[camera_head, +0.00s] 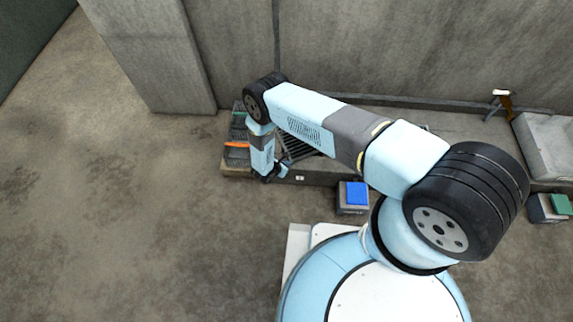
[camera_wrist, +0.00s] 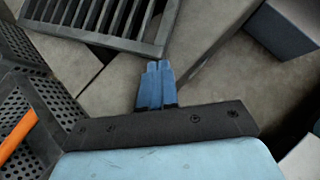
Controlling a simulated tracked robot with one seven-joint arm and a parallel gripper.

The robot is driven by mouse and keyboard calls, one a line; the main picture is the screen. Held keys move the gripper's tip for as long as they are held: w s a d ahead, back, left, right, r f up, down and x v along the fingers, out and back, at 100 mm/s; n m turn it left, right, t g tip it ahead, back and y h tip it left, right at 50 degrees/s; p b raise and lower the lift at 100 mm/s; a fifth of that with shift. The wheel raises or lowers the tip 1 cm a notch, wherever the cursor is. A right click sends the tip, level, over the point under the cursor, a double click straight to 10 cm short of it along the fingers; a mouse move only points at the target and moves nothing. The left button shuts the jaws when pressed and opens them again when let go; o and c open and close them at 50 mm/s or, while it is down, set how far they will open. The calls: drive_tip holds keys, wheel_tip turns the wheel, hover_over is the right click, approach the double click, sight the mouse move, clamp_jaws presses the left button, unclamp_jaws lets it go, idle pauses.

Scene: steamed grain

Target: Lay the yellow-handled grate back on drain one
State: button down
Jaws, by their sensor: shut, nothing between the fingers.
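A dark slatted grate (camera_wrist: 105,22) lies across the top of the wrist view, over or beside a grey concrete edge. It also shows in the head view (camera_head: 299,147), partly behind my arm. No yellow handle can be made out on it. My gripper (camera_wrist: 158,68) has its blue fingers together with nothing between them. Its tips point at the grate's near edge; I cannot tell whether they touch. In the head view my gripper (camera_head: 272,177) is low over the front edge of the bench, left of the grate. Drain one cannot be identified for certain.
Dark perforated baskets stand left, one with an orange handle (camera_head: 237,145), which also shows in the wrist view (camera_wrist: 17,136). A blue-topped box (camera_head: 355,194) and a green-topped box (camera_head: 560,205) stand on the floor. A concrete basin (camera_head: 548,145) is at right. Left floor is clear.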

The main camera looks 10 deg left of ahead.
drive_tip(key=s+a+f+v, duration=0.1)
drive_tip(key=v, duration=1.1)
drive_tip(key=shift+s+f, duration=0.2)
drive_tip(key=shift+s, duration=0.05)
drive_tip(key=shift+a, duration=0.1)
